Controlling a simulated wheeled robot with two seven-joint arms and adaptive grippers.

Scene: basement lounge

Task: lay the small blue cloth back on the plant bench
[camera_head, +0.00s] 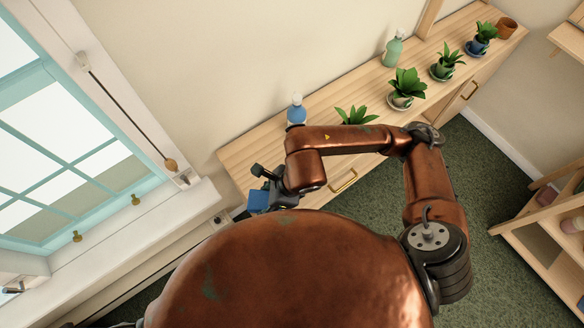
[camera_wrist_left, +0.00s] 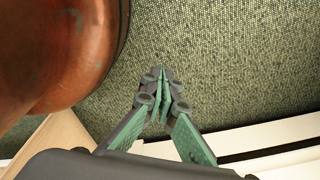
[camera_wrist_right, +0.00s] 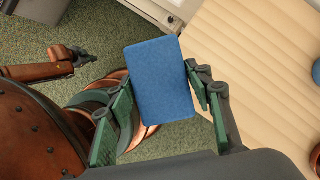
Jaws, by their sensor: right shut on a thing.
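The small blue cloth (camera_head: 258,201) hangs in my right gripper (camera_head: 264,186), just off the left front end of the plant bench (camera_head: 243,156). In the right wrist view the cloth (camera_wrist_right: 158,80) is a flat blue rectangle between the two fingers (camera_wrist_right: 165,95), clear of the bench top (camera_wrist_right: 250,75). My right gripper is shut on it.
The bench carries a blue spray bottle (camera_head: 296,111), a green bottle (camera_head: 393,50), several potted plants (camera_head: 407,86) and a terracotta pot (camera_head: 506,27). Its left end has bare wood. A window (camera_head: 60,150) is at left, a wooden shelf (camera_head: 545,235) at right.

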